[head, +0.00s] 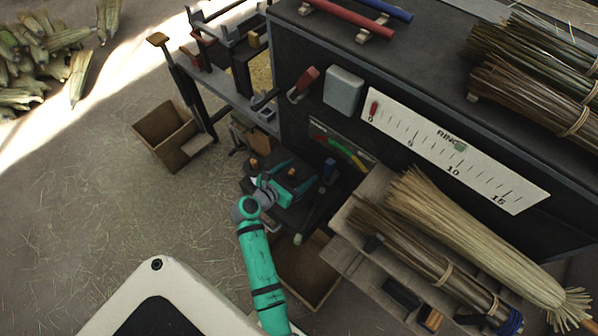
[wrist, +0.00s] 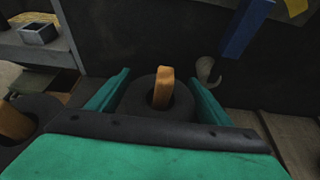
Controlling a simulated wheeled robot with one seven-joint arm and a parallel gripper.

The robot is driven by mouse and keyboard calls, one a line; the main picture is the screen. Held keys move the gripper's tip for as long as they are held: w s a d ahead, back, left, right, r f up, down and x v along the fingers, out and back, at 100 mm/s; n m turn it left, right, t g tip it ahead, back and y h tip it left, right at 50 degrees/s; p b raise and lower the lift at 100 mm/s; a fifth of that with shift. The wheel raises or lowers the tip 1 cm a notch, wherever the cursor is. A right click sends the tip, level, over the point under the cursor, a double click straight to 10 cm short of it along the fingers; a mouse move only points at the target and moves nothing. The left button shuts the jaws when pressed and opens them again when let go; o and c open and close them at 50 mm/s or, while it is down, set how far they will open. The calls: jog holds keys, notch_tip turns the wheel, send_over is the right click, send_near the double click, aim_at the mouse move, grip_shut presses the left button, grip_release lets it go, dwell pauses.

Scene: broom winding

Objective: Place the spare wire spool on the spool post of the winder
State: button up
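In the wrist view, a dark round spool (wrist: 145,112) with an orange-tan piece (wrist: 164,85) rising from its middle sits between the teal fingers of my gripper (wrist: 160,86). The fingers stand wide apart, one on each side of it. Whether they touch it is unclear. A second dark spool (wrist: 40,107) with a similar orange piece stands to the left, partly cut off. In the head view, my gripper (head: 288,178) is low over the dark equipment in front of the bench, around one orange spot. I cannot tell which spool is the spare, and the spool post is not clear.
A blue-handled part (wrist: 245,28) hangs close to the right of my gripper. The bench's black panel (head: 430,150) rises behind. Broom bundles (head: 440,220) lie on a rack to the right. An open box (head: 308,268) sits below, and another box (head: 165,137) at left.

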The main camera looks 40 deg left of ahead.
jog(key=shift+r, duration=0.1)
jog(key=d+v, duration=0.1)
jog(key=v, duration=1.1)
jog(key=shift+a, duration=0.4)
jog(key=shift+r, duration=0.1)
